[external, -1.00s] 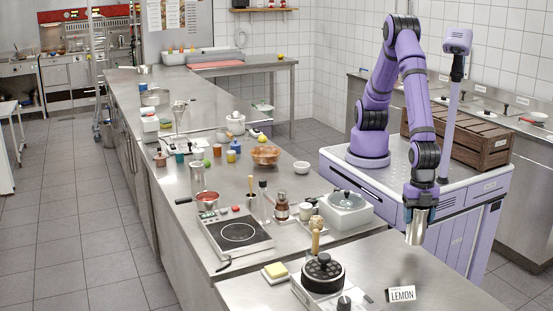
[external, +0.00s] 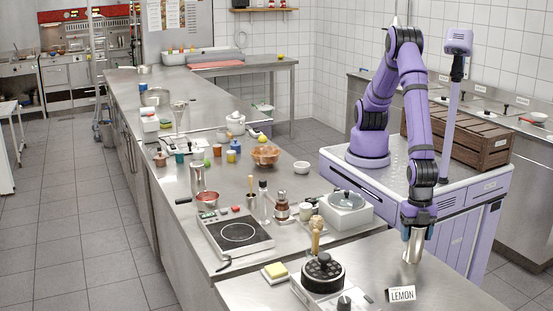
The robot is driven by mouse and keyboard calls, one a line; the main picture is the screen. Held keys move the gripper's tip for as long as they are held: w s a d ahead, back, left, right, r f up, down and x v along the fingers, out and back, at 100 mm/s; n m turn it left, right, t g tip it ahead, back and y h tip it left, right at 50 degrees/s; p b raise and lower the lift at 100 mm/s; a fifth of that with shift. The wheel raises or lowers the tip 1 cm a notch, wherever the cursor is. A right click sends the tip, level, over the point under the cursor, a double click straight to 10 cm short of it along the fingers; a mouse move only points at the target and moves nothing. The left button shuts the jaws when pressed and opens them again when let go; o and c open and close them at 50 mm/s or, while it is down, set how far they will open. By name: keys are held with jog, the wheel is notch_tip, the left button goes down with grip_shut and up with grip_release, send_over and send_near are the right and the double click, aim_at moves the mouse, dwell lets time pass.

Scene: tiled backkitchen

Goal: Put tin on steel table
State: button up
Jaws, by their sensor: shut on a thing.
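The tin (external: 412,246) is a shiny metal cylinder at the right part of the near steel table (external: 365,262). My gripper (external: 413,222) points straight down from above and is shut on the tin's upper part, so its fingers and the tin's rim are hard to make out. The tin is upright. Its lower end is at or very close to the table top; I cannot tell whether it touches. The white LEMON sign (external: 402,294) stands in front of the tin, apart from it.
A black round pan-like thing (external: 322,270) on a white base stands left of the tin. A yellow sponge (external: 276,270) lies farther left. A white cooker with a glass lid (external: 346,202) is behind. The table between the tin and the black thing is clear.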

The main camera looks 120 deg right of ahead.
jog(key=o, duration=1.2)
jog(key=r, duration=0.4)
jog(key=d+r, duration=0.1)
jog(key=r, duration=0.7)
jog(key=shift+s+d, duration=0.15)
jog(key=shift+s, duration=0.2)
jog(key=shift+r, duration=0.1)
